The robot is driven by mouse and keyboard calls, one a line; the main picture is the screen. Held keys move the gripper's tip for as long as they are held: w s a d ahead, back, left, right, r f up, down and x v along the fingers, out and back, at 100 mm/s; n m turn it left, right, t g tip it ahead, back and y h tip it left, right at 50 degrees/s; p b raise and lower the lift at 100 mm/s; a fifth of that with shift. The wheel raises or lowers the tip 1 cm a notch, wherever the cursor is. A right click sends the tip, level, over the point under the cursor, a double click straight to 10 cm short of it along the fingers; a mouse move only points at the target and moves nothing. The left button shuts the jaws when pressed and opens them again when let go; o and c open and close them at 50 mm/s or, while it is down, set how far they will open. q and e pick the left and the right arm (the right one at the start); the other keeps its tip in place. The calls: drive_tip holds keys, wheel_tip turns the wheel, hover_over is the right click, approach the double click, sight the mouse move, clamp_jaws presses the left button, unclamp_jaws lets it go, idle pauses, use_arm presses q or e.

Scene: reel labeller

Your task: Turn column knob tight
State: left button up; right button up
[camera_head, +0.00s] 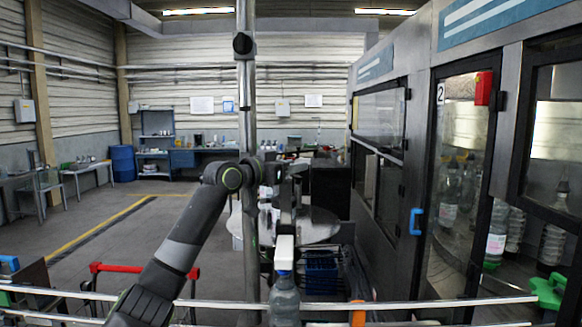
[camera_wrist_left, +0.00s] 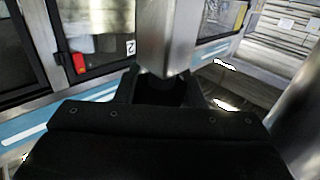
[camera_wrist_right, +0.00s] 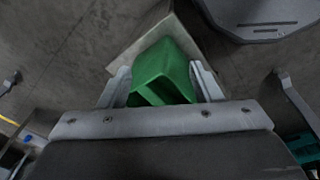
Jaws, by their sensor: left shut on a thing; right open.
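My left arm comes in from the left in the head view. Its gripper (camera_head: 284,183) is at a dark upright assembly above the round metal table. In the left wrist view my left gripper (camera_wrist_left: 160,92) is shut on a dark part, probably the column knob, mostly hidden between the fingers. A shiny metal column (camera_wrist_left: 164,35) meets the fingers there. My right gripper (camera_wrist_right: 160,88) shows only in its wrist view. It is open, with a green block-like thing (camera_wrist_right: 160,70) between or beyond its fingers; I cannot tell whether they touch.
A tall steel pole (camera_head: 246,110) with a black round fitting stands beside my left arm. A clear bottle (camera_head: 284,300) is below a white-topped part. The glass-doored machine (camera_head: 420,150) fills the right side. A metal rail (camera_head: 420,304) crosses the front.

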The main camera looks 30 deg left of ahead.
use_arm(q)
drive_tip(key=o, duration=1)
drive_tip(key=shift+s+a+f+b, duration=0.15)
drive_tip(key=shift+s+a+b, duration=0.05)
drive_tip(key=shift+s+b, duration=0.3)
drive_tip(key=shift+b+v, duration=5.45)
drive_tip(key=shift+v, duration=2.7)
use_arm(e)
drive_tip(key=shift+a+f, duration=0.1)
drive_tip(key=shift+f, duration=5.9)
